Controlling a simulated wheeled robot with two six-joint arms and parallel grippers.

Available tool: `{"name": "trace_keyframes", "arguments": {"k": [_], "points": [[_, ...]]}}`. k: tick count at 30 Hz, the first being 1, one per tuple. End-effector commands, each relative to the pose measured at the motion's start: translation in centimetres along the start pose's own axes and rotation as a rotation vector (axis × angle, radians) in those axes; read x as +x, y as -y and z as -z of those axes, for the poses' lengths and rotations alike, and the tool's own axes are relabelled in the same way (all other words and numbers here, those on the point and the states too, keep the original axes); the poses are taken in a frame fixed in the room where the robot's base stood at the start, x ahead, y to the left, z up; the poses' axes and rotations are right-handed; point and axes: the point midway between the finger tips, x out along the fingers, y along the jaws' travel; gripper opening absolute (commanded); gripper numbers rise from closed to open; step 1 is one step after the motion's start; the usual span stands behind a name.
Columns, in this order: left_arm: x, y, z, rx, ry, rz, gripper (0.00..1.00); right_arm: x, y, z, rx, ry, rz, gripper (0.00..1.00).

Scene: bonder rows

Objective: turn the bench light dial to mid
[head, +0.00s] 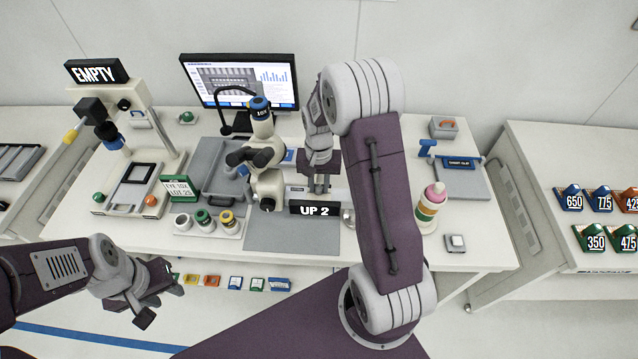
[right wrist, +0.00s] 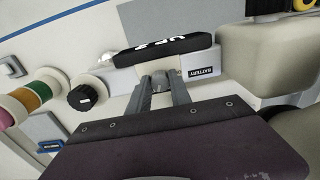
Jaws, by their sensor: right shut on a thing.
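My right gripper (head: 320,186) is behind the black "UP 2" sign (head: 315,208) on the bench. In the right wrist view its fingers (right wrist: 158,88) are shut on a small grey round part (right wrist: 158,79) just beside the sign. Most of that part is hidden between the fingers, so I cannot tell its setting. A black round knob with a pale mark (right wrist: 82,97) shows left of the fingers, apart from them; no label marks it as the bench light dial. My left gripper (head: 160,296) is open and empty, low in front of the bench at left.
A microscope (head: 263,155) stands just left of my right gripper. A pink, green and orange stack (head: 431,208) stands to its right. A monitor (head: 243,82) is behind. Several small cups (head: 203,217) sit front left. The grey mat (head: 290,238) is clear.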

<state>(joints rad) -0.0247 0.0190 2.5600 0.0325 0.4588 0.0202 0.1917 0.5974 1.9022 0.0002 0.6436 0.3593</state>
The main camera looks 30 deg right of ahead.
Motion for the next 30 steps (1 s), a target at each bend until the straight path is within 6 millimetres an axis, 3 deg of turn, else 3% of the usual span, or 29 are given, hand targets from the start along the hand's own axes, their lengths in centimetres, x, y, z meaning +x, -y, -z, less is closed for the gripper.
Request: {"name": "trace_keyframes", "arguments": {"k": [22,23,24,30], "points": [[-0.22,0.0,0.02,0.0,0.0,0.0,0.36,-0.19,0.06,0.27,0.074,-0.009,0.003,0.0],[-0.22,-0.01,0.02,0.0,0.0,0.0,0.36,-0.19,0.06,0.27,0.074,-0.009,0.003,0.33],[-0.22,0.0,0.02,0.0,0.0,0.0,0.36,-0.18,0.06,0.26,0.074,-0.008,0.003,0.44],[-0.21,0.0,0.02,0.0,0.0,0.0,0.36,-0.1,0.03,0.14,0.074,-0.004,0.001,0.47]]}}
